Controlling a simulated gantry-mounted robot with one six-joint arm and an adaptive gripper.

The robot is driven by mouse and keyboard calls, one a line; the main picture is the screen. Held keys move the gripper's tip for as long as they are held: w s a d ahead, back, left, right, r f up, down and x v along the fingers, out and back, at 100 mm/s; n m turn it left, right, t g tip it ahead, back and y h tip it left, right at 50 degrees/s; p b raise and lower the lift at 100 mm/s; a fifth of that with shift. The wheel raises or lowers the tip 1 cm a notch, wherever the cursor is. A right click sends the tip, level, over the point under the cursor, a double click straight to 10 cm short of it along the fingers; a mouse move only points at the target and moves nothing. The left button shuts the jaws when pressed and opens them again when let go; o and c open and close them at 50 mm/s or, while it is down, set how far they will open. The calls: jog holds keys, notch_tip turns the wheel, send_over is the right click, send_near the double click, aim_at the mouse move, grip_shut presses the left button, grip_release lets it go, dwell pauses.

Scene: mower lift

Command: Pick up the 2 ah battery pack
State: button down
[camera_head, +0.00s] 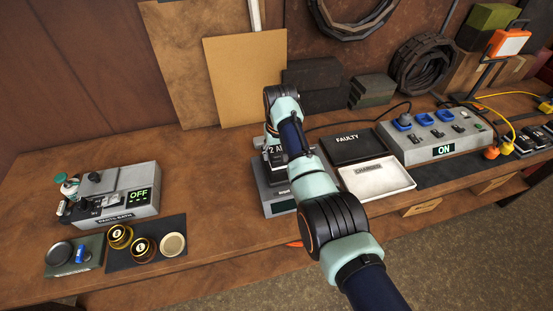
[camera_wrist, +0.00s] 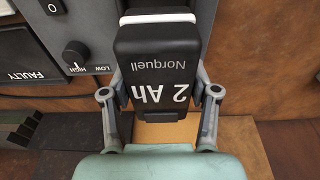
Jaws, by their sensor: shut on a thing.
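The 2 Ah battery pack (camera_wrist: 155,65) is a black block labelled "Norquell" and "2 Ah", upside down in the wrist view. My gripper (camera_wrist: 160,100) has a finger on each side of it and is shut on it. In the head view the battery pack (camera_head: 275,150) shows only in part, with its "2 A" label beside my arm. It is at the grey charger unit (camera_head: 275,190) with the dial marked low and high. I cannot tell whether it still touches the unit. My arm hides much of this spot.
A black "FAULTY" tray (camera_head: 358,147) and a white "CHARGED" tray (camera_head: 376,178) lie right of the charger unit. A grey box reading "ON" (camera_head: 430,140) stands farther right. A box reading "OFF" (camera_head: 125,200) stands at left. Bare bench (camera_head: 215,180) lies between.

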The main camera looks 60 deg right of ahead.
aim_at(276, 148)
notch_tip(276, 148, up, 15)
jog(key=p, duration=0.2)
